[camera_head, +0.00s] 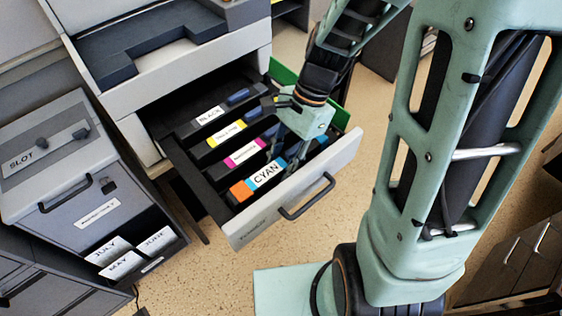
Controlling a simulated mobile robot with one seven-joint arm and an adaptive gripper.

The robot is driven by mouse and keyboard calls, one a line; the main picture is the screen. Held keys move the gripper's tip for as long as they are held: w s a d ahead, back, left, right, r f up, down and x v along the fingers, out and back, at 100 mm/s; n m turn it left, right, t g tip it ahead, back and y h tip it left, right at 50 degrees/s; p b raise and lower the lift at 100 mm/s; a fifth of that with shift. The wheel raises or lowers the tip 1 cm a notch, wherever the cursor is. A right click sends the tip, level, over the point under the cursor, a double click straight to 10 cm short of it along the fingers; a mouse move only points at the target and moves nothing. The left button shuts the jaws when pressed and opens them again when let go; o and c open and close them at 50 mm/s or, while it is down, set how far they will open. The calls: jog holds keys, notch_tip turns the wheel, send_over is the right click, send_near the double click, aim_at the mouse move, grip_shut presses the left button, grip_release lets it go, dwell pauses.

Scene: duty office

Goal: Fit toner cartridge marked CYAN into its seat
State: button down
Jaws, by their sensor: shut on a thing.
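The toner cartridge marked CYAN (263,176) is a dark bar with a white label, a blue patch and an orange end. It lies along the front row of the open printer drawer (239,229), just behind the drawer's front panel. My gripper (282,158) reaches down from above and is shut on this cartridge near its middle, right of the label. The seat beneath is hidden by the cartridge, and I cannot tell whether it is fully down. Cartridges with black (210,116), yellow (227,133) and magenta (243,153) labels lie in the rows behind.
The drawer handle (307,197) sticks out in front. A grey box marked SLOT (45,160) and month cards (121,264) stand at left. Speckled floor (200,285) is clear in front.

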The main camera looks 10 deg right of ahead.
dwell(0.4)
jog(key=c, duration=1.4)
grip_release()
notch_tip(320, 180, up, 9)
jog(key=p, duration=0.8)
jog(key=shift+r, duration=0.1)
